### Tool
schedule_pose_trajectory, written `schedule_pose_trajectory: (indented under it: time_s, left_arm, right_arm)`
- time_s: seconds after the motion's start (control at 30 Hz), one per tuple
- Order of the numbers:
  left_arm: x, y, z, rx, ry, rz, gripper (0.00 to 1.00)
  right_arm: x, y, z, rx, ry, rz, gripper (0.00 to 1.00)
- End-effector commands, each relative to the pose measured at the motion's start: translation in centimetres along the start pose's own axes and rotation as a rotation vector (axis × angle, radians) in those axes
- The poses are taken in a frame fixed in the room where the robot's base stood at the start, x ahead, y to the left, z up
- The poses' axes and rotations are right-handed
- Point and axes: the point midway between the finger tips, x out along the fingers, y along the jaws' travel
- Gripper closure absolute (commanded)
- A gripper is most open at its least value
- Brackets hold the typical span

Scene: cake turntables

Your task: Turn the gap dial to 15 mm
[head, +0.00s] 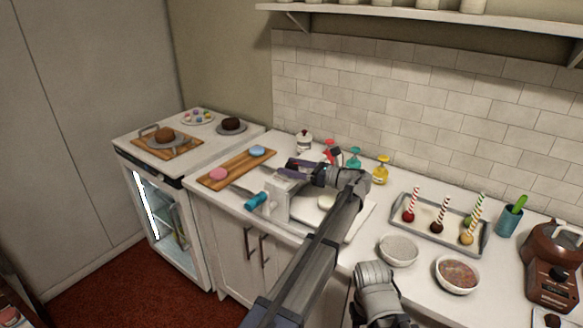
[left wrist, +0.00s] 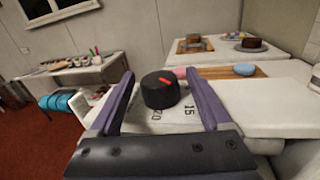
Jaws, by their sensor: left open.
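The gap dial (left wrist: 160,92) is a round black knob with a red mark on its top, on a white machine (left wrist: 190,135). The numbers 15 and 20 are printed on the white face near it. My left gripper (left wrist: 159,74) is open, with one purple finger on each side of the dial; I cannot tell whether either touches it. In the head view the left gripper (head: 290,166) is over the top of the white machine (head: 278,203), which has a teal handle (head: 257,200); the dial is hidden there. My right gripper is not in view.
A wooden board (head: 236,169) with pink and blue discs lies left of the machine. Coloured bottles (head: 380,170) stand behind. A tray of cake pops (head: 438,222) and bowls (head: 457,273) are to the right. A glass-fronted fridge (head: 165,215) stands at the far left.

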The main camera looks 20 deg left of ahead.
Motion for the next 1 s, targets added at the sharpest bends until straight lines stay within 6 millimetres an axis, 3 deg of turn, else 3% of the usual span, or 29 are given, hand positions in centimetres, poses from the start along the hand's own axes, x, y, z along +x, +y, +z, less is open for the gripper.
schedule_pose_trajectory:
  time_s: [0.5, 1.0]
  left_arm:
    - [-7.0, -0.1, 0.0, 0.0, 0.0, -0.001, 0.18]
    - [-7.7, 0.0, 0.0, 0.0, 0.0, 0.0, 0.18]
  right_arm:
    - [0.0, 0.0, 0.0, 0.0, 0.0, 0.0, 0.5]
    - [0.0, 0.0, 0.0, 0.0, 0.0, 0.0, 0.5]
